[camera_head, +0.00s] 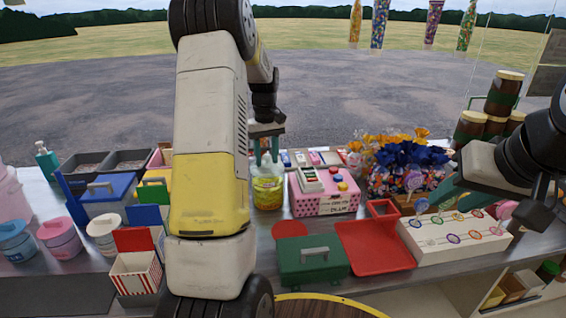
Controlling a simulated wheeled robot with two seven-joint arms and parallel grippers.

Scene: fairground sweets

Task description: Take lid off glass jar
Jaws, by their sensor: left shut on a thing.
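The glass jar (268,193) with yellow-green contents stands on the counter, just right of my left arm. My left gripper (267,154) is above it, its teal fingers shut on the jar's lid (268,163). The lid is small and partly hidden by the fingers; I cannot tell whether it touches the rim. My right gripper (448,194) is at the right, above the white lollipop stand (455,240). Its teal fingers point left near the lollipops, and their gap is unclear.
A pink box (325,197) stands right of the jar. A green lidded box (312,262) and a red tray (374,246) lie in front. Blue and orange wrapped sweets (400,160) stand behind the lollipops. Brown jars (503,92) are stacked at right.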

